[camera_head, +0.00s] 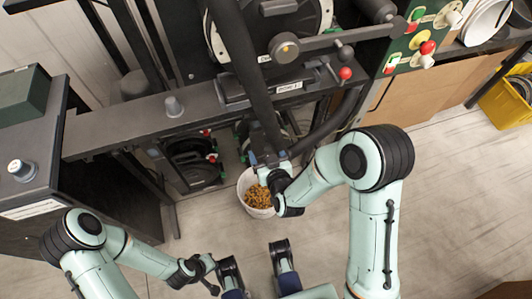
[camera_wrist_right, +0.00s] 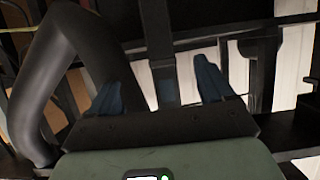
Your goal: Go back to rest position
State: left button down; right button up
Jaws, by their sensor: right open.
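My right gripper (camera_head: 268,160) is below the black tube of the machine, just above and beside a white bucket (camera_head: 246,203). In the right wrist view my right gripper (camera_wrist_right: 163,80) shows two blue fingers spread wide apart. No held object is seen between them; a dark bar shows behind the gap. My left arm is folded at the lower left, and its wrist end (camera_head: 200,268) is small and dark. I cannot tell how its fingers stand.
The bucket stands on the floor with yellow-brown grains (camera_head: 258,196) in it. The black machine frame (camera_head: 130,125) and thick tube (camera_head: 240,60) are close to my right arm. A yellow crate (camera_head: 506,105) is at the far right. The floor (camera_head: 455,190) at right is clear.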

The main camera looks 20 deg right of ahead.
jog(key=shift+f, duration=0.15)
jog(key=s+d+f+m+g, duration=0.25)
jog(key=s+f+g, duration=0.45)
jog(key=f, duration=0.7)
jog(key=s+f+m+g+y, duration=0.1)
jog(key=s+f+g, duration=0.2)
jog(key=s+f, duration=0.35)
jog(key=s+f+m+g+y, duration=0.1)
jog(key=s+f+g, duration=0.15)
jog(key=s, duration=0.75)
pick_arm(q)
jog(key=s+d+r+g+p, duration=0.1)
jog(key=s+r+p, duration=0.1)
jog(key=r+p, duration=0.6)
jog(key=s+d+r+g+p, duration=0.1)
jog(key=s+r+p, duration=0.1)
jog(key=r+p, duration=0.6)
jog(key=shift+r+m+h+p, duration=0.3)
jog(key=shift+p, duration=0.05)
pick_arm(e)
jog(key=s+a+r+g, duration=0.1)
jog(key=s+r, duration=0.1)
jog(key=r, duration=0.5)
jog(key=s+a+r+g+y, duration=0.1)
jog(key=s+r, duration=0.1)
jog(key=r, duration=0.6)
jog(key=shift+s+r, duration=0.3)
